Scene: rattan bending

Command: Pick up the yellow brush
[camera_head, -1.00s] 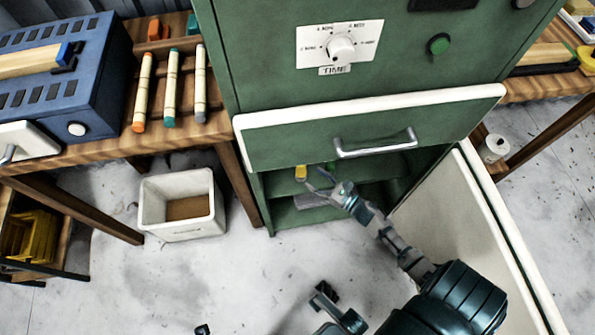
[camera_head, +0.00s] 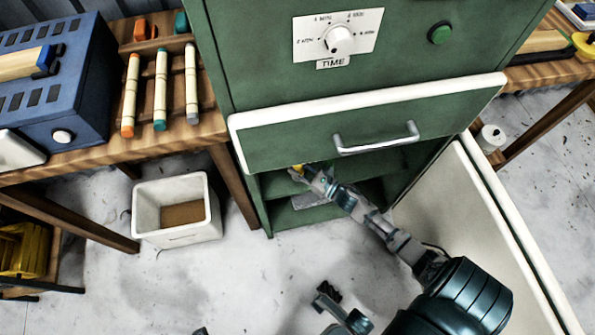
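My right gripper (camera_head: 300,174) reaches into the cabinet opening from the lower right. Its fingers look parted, with the tips right at the yellow patch. I cannot tell whether they touch it. A dark gripper-like part of mine (camera_head: 326,297) shows low in the middle, over the floor.
The cabinet's drawer (camera_head: 370,130) juts out above the opening, close over my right gripper. The open door (camera_head: 470,230) stands right of my arm. A grey item (camera_head: 308,200) lies on the lower shelf. A white bin (camera_head: 178,212) stands on the floor at left.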

